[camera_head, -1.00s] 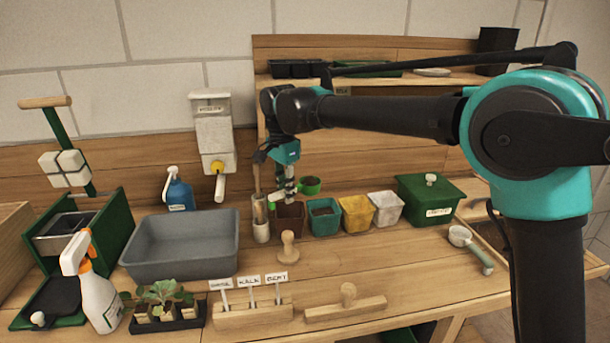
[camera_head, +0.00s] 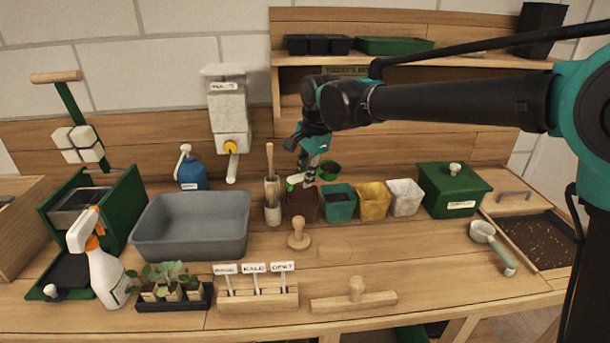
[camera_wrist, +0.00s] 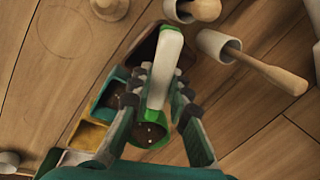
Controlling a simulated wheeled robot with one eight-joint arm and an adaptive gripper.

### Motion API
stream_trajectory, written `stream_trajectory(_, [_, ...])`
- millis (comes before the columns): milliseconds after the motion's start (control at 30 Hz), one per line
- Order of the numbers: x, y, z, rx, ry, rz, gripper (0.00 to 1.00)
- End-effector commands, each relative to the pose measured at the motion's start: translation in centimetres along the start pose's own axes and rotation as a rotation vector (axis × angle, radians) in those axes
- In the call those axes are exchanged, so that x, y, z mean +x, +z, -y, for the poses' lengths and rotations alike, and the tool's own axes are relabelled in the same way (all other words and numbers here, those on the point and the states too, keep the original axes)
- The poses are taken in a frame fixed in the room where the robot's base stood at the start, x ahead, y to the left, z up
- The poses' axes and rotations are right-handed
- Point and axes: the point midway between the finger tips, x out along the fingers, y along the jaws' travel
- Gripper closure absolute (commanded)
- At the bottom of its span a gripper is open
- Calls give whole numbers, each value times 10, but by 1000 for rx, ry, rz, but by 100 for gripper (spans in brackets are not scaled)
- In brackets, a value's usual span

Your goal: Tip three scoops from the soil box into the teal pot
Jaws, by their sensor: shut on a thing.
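My gripper (camera_head: 308,178) is shut on the handle of a green scoop (camera_head: 329,170). In the wrist view my gripper (camera_wrist: 155,105) grips the scoop's white and green handle (camera_wrist: 165,65); its green cup (camera_wrist: 150,132) holds dark soil with white specks. In the head view the cup appears just behind the brown and teal pots; its height is unclear. The teal pot (camera_head: 339,208) stands between the brown and yellow pots, with dark soil inside. It also shows in the wrist view (camera_wrist: 113,85). The soil box (camera_head: 540,240) is at the far right, holding brown soil.
Around the teal pot stand a brown pot (camera_head: 302,206), a yellow pot (camera_head: 373,204) and a white pot (camera_head: 405,198). A green lidded box (camera_head: 453,192) is to the right. A wooden tamper (camera_head: 298,236) stands in front.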

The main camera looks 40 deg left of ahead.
Motion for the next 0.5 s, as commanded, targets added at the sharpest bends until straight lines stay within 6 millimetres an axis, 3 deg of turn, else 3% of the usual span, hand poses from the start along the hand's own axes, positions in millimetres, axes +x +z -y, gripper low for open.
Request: stream_trajectory(500, [-17, -6, -7, 90, -595, 121, 100])
